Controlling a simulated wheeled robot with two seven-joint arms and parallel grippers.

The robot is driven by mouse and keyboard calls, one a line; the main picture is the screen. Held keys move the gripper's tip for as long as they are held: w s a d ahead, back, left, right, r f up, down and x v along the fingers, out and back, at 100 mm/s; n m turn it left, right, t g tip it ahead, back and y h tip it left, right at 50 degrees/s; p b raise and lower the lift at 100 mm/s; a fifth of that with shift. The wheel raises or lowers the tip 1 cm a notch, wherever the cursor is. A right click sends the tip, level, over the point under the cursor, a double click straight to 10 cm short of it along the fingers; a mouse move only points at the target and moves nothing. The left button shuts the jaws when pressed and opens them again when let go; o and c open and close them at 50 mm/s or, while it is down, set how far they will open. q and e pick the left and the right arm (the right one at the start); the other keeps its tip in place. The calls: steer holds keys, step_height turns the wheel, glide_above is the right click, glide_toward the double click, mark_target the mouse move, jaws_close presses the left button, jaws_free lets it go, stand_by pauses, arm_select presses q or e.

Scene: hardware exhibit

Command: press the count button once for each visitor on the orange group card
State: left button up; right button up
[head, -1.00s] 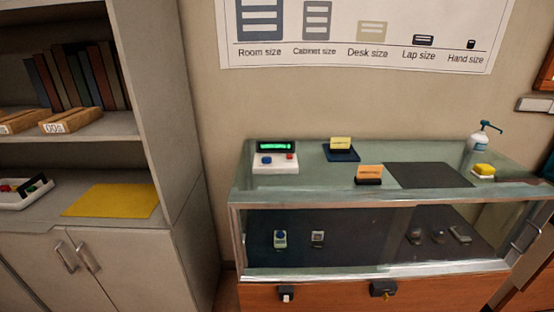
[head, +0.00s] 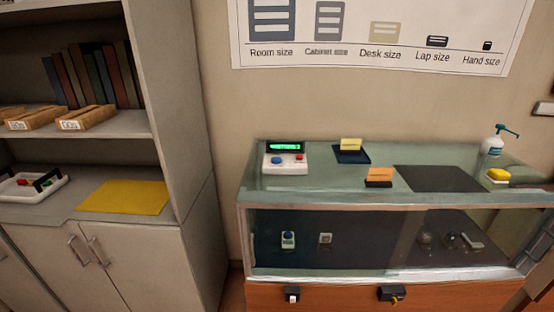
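The counter (head: 285,158) stands at the back left of the glass display case's top. It is a white box with a lit green display (head: 286,147), a blue button (head: 276,160) and a red button (head: 299,158). The display's digits are too small to read. The orange card (head: 380,174) stands in a dark holder on the case top, right of the counter. Its writing is too small to read. A yellow card (head: 350,144) stands behind it on a dark blue base. Neither of my grippers is in view.
The glass case (head: 330,196) has small devices inside. A shelf unit (head: 170,130) at left holds books, a tray (head: 30,190) and a yellow sheet (head: 125,197).

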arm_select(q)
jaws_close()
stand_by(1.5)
